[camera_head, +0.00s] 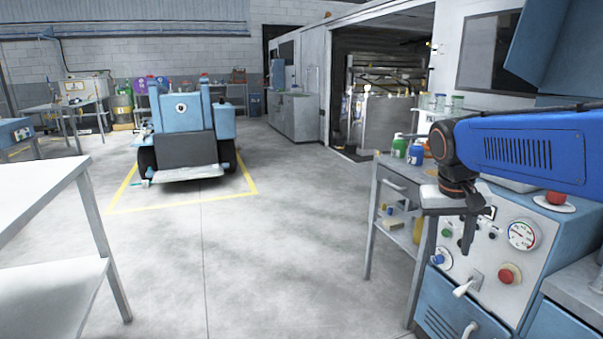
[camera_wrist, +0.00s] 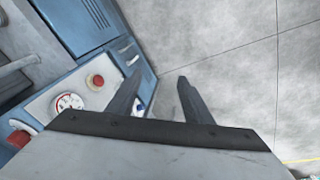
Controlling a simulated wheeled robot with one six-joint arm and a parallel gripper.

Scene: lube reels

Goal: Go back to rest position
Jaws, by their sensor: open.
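My gripper (camera_head: 467,232) hangs from the end of my blue arm at the right of the head view, pointing down. It is in front of the blue and white control panel (camera_head: 481,262). In the wrist view, my gripper (camera_wrist: 158,88) shows two dark fingers spread apart with nothing between them. Grey floor (camera_wrist: 210,50) and the panel's edge lie beyond the fingertips. I cannot tell how close the fingers are to the panel.
The panel carries a gauge (camera_head: 522,234), a red button (camera_head: 510,274) and levers. A metal table (camera_head: 388,180) with bottles stands beside it. A white table (camera_head: 45,190) is at left. A blue vehicle (camera_head: 187,130) stands at the back. The middle floor is clear.

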